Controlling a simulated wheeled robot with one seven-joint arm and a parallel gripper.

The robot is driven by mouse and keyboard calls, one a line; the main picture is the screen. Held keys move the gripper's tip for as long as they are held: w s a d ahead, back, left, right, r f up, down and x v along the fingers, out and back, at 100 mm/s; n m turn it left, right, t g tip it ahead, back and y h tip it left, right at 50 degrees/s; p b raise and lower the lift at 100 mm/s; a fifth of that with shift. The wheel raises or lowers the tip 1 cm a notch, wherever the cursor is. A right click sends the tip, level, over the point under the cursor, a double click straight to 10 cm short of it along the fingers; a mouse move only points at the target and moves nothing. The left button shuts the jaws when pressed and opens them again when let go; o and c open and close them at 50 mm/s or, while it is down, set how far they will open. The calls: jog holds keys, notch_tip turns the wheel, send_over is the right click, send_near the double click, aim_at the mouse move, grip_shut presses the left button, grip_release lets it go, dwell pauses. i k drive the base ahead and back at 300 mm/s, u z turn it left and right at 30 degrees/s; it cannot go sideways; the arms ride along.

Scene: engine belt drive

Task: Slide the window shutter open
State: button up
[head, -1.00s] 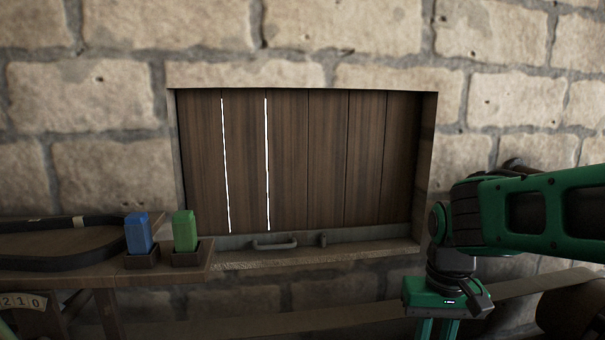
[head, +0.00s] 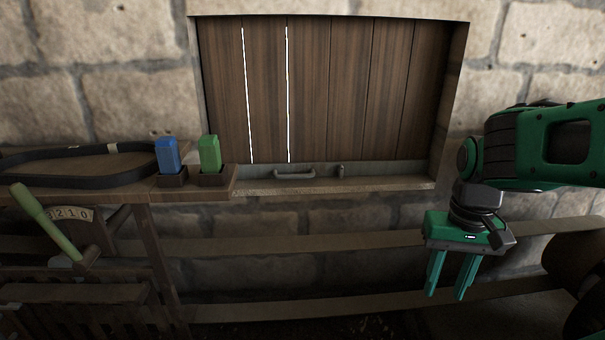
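The wooden window shutter (head: 345,90) fills the recess in the stone wall and is closed. Light shows through two narrow gaps between its left boards. A grey bar handle (head: 295,173) sits low on the rail under the boards, with a small grey knob (head: 341,170) to its right. My green gripper (head: 449,294) hangs pointing down, right of the window and lower than the sill. Its two fingers are apart with nothing between them. It is clear of the handle and the shutter.
A wooden bench (head: 200,196) at left holds a blue block (head: 167,155), a green block (head: 210,154) and a black belt (head: 60,182). A lever with a green grip (head: 36,212) stands beside a number dial (head: 70,213). A stone sill (head: 330,186) juts below the window.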

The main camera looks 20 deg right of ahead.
aim_at(364, 93)
jog(key=k, duration=1.1)
jog(key=u, duration=0.4)
jog(key=i, duration=2.2)
jog(key=z, duration=0.4)
